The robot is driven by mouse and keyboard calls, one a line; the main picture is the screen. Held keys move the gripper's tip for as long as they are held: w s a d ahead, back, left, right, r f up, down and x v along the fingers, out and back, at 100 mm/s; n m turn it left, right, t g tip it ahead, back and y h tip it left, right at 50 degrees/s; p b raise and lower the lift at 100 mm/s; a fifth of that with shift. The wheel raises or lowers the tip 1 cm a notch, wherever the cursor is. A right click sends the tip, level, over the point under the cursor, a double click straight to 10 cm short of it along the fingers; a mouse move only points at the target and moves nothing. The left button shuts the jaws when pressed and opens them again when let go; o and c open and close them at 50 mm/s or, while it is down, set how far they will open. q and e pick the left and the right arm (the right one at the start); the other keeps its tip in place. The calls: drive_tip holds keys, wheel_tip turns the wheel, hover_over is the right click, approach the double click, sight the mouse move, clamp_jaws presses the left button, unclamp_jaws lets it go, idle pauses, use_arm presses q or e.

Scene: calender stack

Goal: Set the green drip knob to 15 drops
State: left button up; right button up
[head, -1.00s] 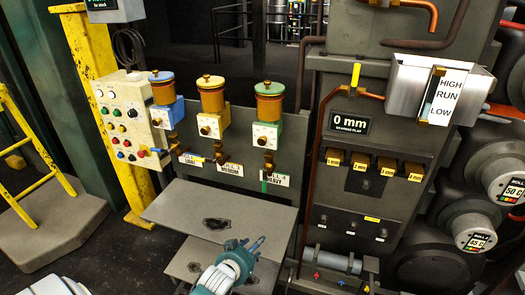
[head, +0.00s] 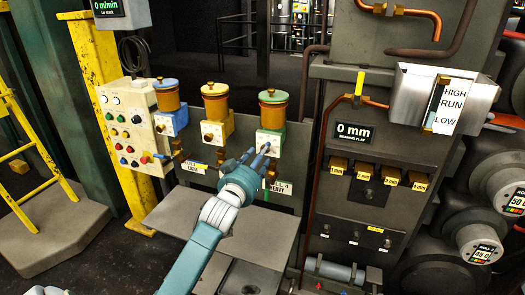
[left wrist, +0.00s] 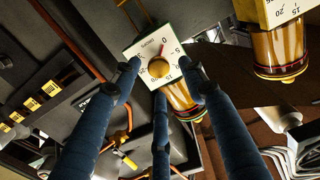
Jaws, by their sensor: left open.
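The green lubricator (head: 272,108) is the right one of three, with an amber cup above a white dial plate (head: 276,147). Its brass drip knob (head: 262,139) shows just above my fingers. My left gripper (head: 257,160) is open in front of and slightly below this dial, fingers pointing at it. In the left wrist view a white numbered dial (left wrist: 150,48) with a brass knob (left wrist: 157,69) lies between my spread fingertips (left wrist: 160,75). A red mark shows on the knob's upper-right side; its exact reading is unclear. No finger is clearly touching the knob. My right gripper is out of view.
The yellow lubricator (head: 215,105) and blue lubricator (head: 167,97) stand to the left, with a button panel (head: 126,125) beyond. A grey cabinet (head: 362,190) with a copper pipe stands close on the right. A grey plate (head: 185,218) lies below the arm.

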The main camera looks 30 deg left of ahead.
use_arm(q)
drive_tip(key=shift+x, duration=1.15)
clamp_jaws()
drive_tip(key=shift+r+m, duration=0.15)
drive_tip(key=shift+m, duration=0.15)
